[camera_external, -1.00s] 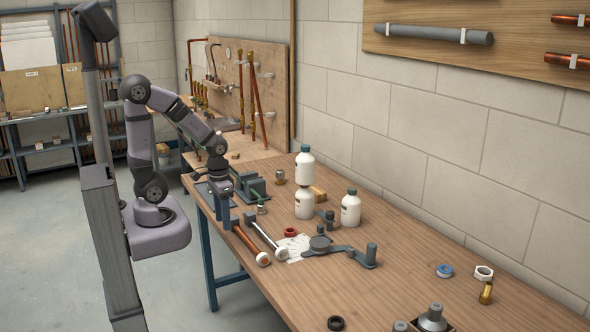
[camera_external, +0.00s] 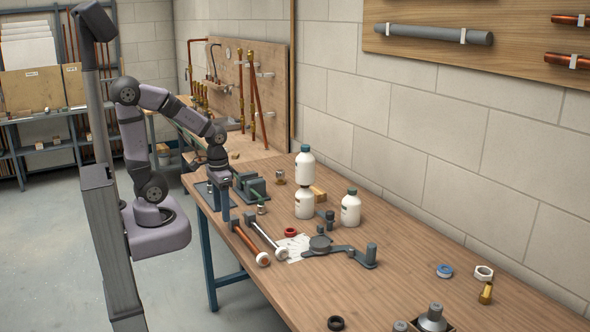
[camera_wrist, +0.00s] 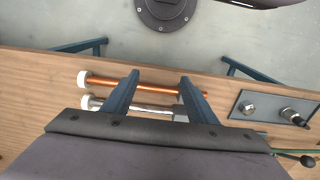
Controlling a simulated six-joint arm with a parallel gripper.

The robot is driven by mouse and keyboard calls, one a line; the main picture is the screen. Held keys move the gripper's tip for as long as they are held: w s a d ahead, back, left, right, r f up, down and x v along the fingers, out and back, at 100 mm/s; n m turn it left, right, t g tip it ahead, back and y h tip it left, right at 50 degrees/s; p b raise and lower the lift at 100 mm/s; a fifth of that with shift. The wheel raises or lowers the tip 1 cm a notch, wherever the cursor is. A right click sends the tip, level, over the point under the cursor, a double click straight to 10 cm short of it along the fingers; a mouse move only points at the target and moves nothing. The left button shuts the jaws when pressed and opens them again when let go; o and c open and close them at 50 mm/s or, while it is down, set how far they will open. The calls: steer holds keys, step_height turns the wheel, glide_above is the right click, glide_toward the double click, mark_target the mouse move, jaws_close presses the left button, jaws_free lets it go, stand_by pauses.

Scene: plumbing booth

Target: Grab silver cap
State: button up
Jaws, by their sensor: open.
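A small silver piece (camera_wrist: 248,109), which looks like the silver cap, sits on a dark plate (camera_wrist: 238,96) at the right of the wrist view. The plate also shows at the bench's near edge in the external view (camera_external: 205,199). A silver and black fitting (camera_wrist: 292,117) stands on the same plate, to the right of the silver piece. My gripper (camera_wrist: 160,78) is open and empty, its blue fingers pointing down. It is to the left of the plate in the wrist view, and its fingers overlap the copper pipe there.
A copper pipe (camera_wrist: 135,87) and a silver pipe (camera_wrist: 130,106), both with white ends, lie side by side on the bench. A green vise (camera_external: 252,188) stands beside my gripper. White bottles (camera_external: 350,209) stand farther right.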

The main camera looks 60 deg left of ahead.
steer(key=w+a+n+t+h+b, duration=0.45)
steer(key=a+n+h, duration=0.75)
steer(key=n, duration=0.9)
steer(key=s+a+r+n+t+y, duration=0.1)
steer(key=s+a+n+t+y, duration=0.15)
steer(key=a+n+t, duration=0.55)
steer(key=s+a+n+t+y, duration=0.2)
steer(key=a+n+t+y, duration=0.15)
steer(key=a, duration=0.75)
steer(key=m, duration=0.1)
glide_toward(213, 206)
steer(key=w+d+r, duration=0.1)
steer(key=w+r, duration=0.2)
steer(key=w, duration=0.1)
steer(key=shift+h, duration=0.4)
steer(key=shift+p+x, duration=1.2)
steer(key=shift+x, duration=1.8)
steer(key=shift+w+d+f, duration=0.35)
steer(key=shift+w+d, duration=0.05)
steer(key=shift+w, duration=0.15)
